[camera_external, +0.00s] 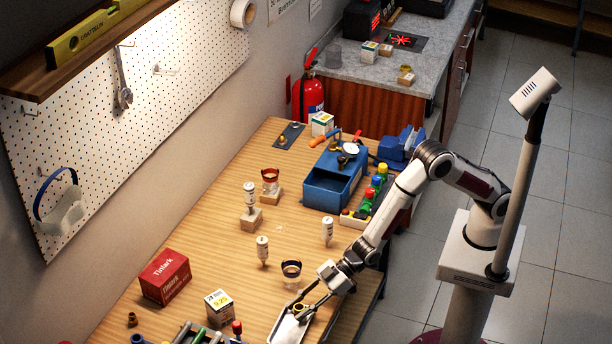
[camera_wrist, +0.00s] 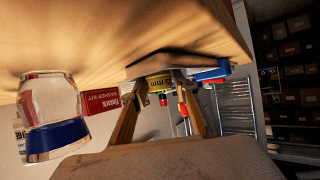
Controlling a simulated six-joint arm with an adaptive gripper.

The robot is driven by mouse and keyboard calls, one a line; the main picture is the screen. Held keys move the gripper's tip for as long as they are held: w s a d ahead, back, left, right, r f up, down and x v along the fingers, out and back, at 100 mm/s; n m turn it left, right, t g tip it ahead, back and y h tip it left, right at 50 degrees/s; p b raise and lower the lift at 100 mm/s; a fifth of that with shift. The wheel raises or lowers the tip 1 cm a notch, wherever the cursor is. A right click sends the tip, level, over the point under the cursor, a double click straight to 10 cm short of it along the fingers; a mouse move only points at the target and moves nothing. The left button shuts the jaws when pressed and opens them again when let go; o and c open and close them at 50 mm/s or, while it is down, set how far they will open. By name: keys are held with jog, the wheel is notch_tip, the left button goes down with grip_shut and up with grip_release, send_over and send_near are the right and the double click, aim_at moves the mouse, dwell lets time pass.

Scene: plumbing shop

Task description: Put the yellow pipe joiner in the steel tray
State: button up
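The yellow pipe joiner (camera_wrist: 158,83), marked with dark lettering, sits between the two fingers of my gripper (camera_wrist: 160,84) in the wrist view, with a finger against each side. In the external view my gripper (camera_external: 298,308) reaches down at the front of the bench, and the joiner shows small and dark between its fingers. The steel tray (camera_external: 284,330) lies on the bench right under the gripper, partly hidden by the fingers. Its edge (camera_wrist: 175,62) shows just beyond the joiner in the wrist view. Whether the joiner touches the tray floor I cannot tell.
A clear cup with a dark band (camera_external: 291,272) stands just behind the tray. A blue bin (camera_external: 328,190) is farther back. Coloured tools crowd the front left.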

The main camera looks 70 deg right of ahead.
jog(key=shift+v, duration=5.9)
jog(key=w+d+r+m+h, duration=0.15)
jog(key=d+r, duration=0.25)
jog(key=d, duration=0.6)
jog(key=d+r+m+t+h, duration=0.1)
jog(key=d+r+m+h, duration=0.2)
jog(key=d, duration=0.6)
jog(key=w+d+r+m+h, duration=0.15)
jog(key=d+r, duration=0.35)
jog(key=d, duration=0.5)
jog(key=s+d+r+m+g+h, duration=0.2)
jog(key=s+d+m+h, duration=0.1)
jog(key=s+d, duration=1.6)
jog(key=shift+s+d+m+g+h, duration=0.4)
jog(key=shift+s+m, duration=0.5)
jog(key=shift+s, duration=0.3)
